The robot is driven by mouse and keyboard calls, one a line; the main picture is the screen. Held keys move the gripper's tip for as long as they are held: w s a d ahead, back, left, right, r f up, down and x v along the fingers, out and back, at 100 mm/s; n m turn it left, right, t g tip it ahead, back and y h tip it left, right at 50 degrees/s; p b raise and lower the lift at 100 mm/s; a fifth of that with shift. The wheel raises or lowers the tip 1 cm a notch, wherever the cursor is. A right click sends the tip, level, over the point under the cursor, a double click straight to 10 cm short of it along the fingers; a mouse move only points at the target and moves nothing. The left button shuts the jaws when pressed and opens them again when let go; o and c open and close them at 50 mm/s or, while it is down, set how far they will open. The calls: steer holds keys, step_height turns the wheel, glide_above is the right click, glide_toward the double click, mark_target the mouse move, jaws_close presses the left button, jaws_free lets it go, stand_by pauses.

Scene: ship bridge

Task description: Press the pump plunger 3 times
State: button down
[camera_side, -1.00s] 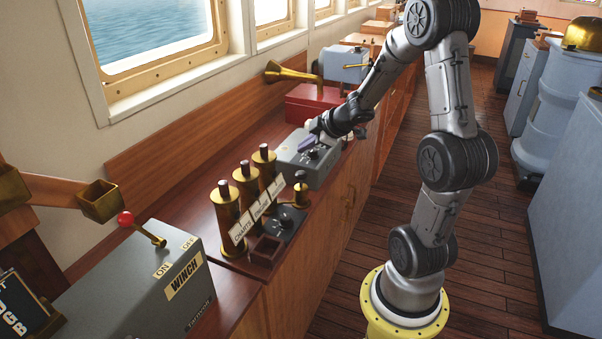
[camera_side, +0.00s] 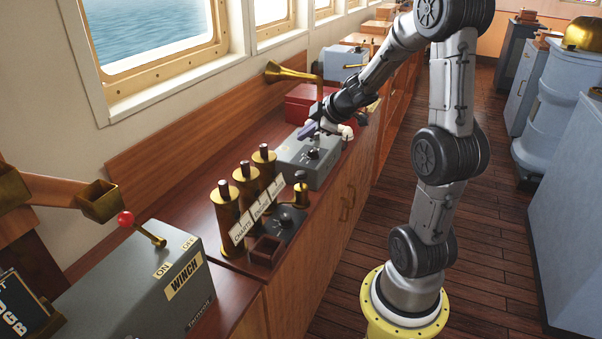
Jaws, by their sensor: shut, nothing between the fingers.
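My gripper (camera_side: 306,131) is shut and empty, with a purplish tip pointing left. It is above a grey box (camera_side: 297,169) with a small dark knob on its top, behind the brass cylinder in the picture. My gripper is apart from the brass cylinder; whether it touches the grey box is hard to tell.
Several tall brass cylinders with labels (camera_side: 229,210) stand left of the small one. A small dark open box (camera_side: 267,250) sits in front. A grey winch box (camera_side: 160,280) with a red-knobbed lever is front left. A red box (camera_side: 306,104) and brass horn (camera_side: 287,72) are behind.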

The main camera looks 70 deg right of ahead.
mark_target(304, 173)
steer(key=shift+f, duration=4.35)
steer(key=shift+f, duration=0.2)
steer(key=shift+f, duration=0.2)
steer(key=shift+f, duration=1.65)
steer(key=shift+r, duration=2.05)
